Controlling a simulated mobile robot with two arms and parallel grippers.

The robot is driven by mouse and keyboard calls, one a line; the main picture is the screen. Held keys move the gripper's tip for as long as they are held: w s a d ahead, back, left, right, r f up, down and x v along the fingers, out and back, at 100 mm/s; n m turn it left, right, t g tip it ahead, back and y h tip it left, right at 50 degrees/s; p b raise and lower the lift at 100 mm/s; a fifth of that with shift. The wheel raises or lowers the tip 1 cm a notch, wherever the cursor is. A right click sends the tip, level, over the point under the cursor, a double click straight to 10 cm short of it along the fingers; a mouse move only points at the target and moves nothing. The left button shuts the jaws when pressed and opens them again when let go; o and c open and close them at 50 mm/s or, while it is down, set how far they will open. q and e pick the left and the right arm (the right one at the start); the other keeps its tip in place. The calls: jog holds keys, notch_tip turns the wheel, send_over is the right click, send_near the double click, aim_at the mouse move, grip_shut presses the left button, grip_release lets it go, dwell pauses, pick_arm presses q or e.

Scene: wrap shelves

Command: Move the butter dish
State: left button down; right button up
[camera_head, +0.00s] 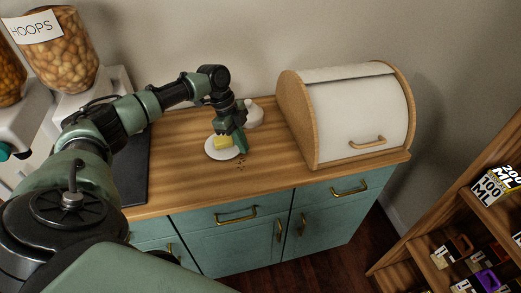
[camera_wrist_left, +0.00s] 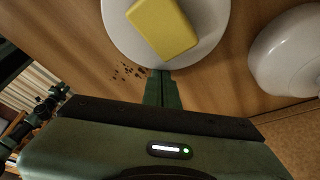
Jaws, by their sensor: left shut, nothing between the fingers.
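The butter dish shows as a round white plate (camera_head: 213,153) with a yellow block of butter (camera_head: 222,142) on it, on the wooden counter. In the left wrist view the plate (camera_wrist_left: 215,50) and butter (camera_wrist_left: 163,27) are at the top. A white dome-shaped lid (camera_head: 253,116) rests on the counter behind the plate; it also shows in the left wrist view (camera_wrist_left: 292,55). My left gripper (camera_head: 240,146) points down at the plate's right edge. Its fingers (camera_wrist_left: 162,80) are shut and empty, at or just over the rim; contact is unclear. My right gripper is not seen.
A wooden bread box (camera_head: 355,115) with a white front stands at the right of the counter (camera_head: 200,184). Dark crumbs (camera_head: 241,165) lie beside the plate. Dispensers with clear jars (camera_head: 60,50) are at the left. A shelf (camera_head: 470,225) stands at the right.

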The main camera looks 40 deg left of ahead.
aim_at(204, 137)
pick_arm(q)
jog(key=a+b, duration=0.1)
jog(key=a, duration=0.4)
jog(key=s+a+b, duration=0.1)
jog(key=a+b, duration=0.1)
jog(key=a, duration=0.3)
jog(key=s+a+b, duration=0.1)
jog(key=a, duration=0.4)
jog(key=shift+s+a+f+b, duration=0.1)
jog(key=shift+a+f+b, duration=0.1)
jog(key=shift+a+b, duration=0.15)
jog(key=shift+a+r, duration=0.15)
jog(key=shift+a, duration=0.15)
jog(key=shift+s, duration=0.1)
jog(key=shift+d, duration=0.1)
